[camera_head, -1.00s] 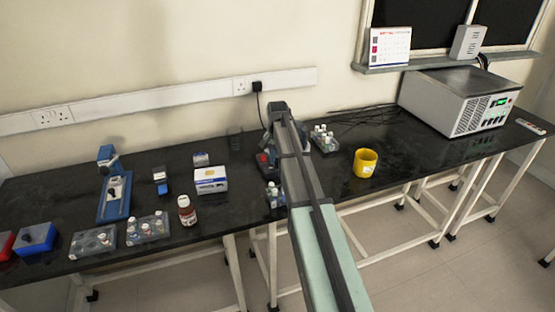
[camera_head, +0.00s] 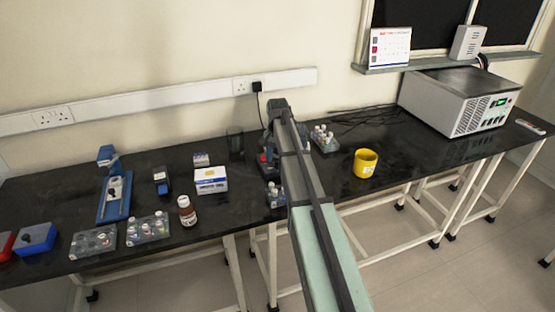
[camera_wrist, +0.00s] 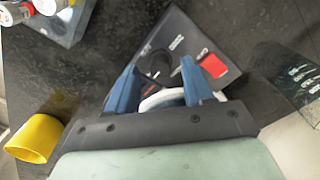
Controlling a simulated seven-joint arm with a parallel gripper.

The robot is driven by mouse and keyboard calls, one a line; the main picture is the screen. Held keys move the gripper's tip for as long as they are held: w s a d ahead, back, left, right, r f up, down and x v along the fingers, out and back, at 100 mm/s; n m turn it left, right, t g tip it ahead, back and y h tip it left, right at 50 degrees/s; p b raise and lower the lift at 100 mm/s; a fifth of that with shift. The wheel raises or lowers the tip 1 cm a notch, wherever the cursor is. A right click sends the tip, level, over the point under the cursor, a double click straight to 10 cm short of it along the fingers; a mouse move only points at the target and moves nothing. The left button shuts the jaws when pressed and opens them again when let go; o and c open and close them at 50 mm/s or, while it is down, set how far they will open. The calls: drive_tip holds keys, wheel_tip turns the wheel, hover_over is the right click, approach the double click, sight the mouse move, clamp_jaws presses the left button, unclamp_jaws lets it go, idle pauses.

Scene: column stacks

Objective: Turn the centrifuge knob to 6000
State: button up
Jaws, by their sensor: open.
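The centrifuge (camera_head: 263,161) is a small dark device on the black bench, mostly hidden behind my arm in the head view. In the wrist view its dark front panel (camera_wrist: 187,40) shows a red switch (camera_wrist: 212,65), small white labels and a dark round knob (camera_wrist: 156,66). My gripper (camera_wrist: 157,75) has blue fingers spread apart, with the knob between and just beyond the fingertips. A white rounded part (camera_wrist: 165,98) shows between the fingers. I cannot tell whether the fingers touch the knob. The dial numbers and the knob's setting are too small to read.
A yellow cup (camera_head: 366,163) and a tube rack (camera_head: 324,139) stand right of my arm. A brown bottle (camera_head: 187,211), a white box (camera_head: 211,181) and more racks stand to the left. A large grey instrument (camera_head: 460,100) is at the far right.

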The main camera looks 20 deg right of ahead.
sight(278, 162)
wheel_tip(278, 162, up, 13)
idle(0.5)
drive_tip(key=shift+f, duration=0.1)
